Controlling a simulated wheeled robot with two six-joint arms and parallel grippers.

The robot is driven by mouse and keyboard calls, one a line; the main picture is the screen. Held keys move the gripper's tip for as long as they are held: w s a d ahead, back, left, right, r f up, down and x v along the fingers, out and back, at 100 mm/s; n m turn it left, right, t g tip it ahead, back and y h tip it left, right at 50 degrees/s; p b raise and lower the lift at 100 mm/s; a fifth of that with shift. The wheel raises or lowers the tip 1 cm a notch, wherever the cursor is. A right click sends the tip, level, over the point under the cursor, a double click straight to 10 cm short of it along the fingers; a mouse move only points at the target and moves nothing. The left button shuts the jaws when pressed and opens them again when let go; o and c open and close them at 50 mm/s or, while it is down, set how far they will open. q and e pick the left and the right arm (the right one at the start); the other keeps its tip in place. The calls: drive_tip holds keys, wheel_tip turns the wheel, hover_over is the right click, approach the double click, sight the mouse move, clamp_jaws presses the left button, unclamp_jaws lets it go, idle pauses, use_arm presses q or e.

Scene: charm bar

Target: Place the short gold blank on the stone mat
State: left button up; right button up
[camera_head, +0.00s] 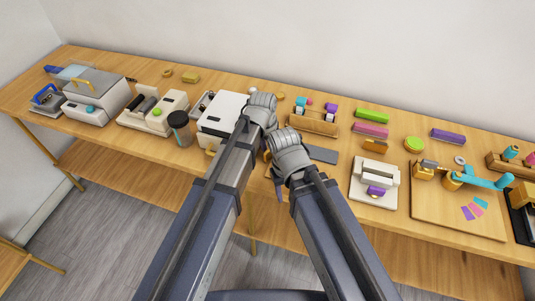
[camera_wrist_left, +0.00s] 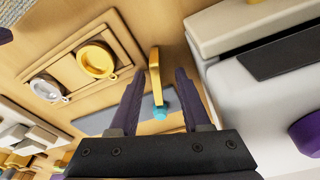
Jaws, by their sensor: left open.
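In the left wrist view my left gripper (camera_wrist_left: 159,73) is open, with a gold piece (camera_wrist_left: 154,62) with a teal end between its fingers; I cannot tell whether they touch it. A round gold blank with a loop (camera_wrist_left: 95,60) and a round silver one (camera_wrist_left: 47,89) lie in a wooden tray (camera_wrist_left: 122,42). I cannot tell which gold item is the short blank. A flat grey slab, perhaps the stone mat (camera_head: 323,154), lies right of my grippers and shows in the wrist view (camera_wrist_left: 100,122). My left gripper (camera_head: 266,122) and right gripper (camera_head: 288,151) are close together; the right jaws are hidden.
A white machine (camera_head: 221,112) stands left of my left gripper. A dark-lidded jar (camera_head: 180,128) stands further left. A wooden holder (camera_head: 315,122) stands behind the slab. A white press (camera_head: 375,182) and a wooden board (camera_head: 440,214) are to the right.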

use_arm(q)
drive_tip(key=shift+s+d, duration=0.3)
drive_tip(key=shift+d, duration=0.15)
clamp_jaws()
drive_tip(key=shift+w+a, duration=0.25)
drive_tip(key=shift+w+a, duration=0.2)
drive_tip(key=shift+w+a, duration=0.15)
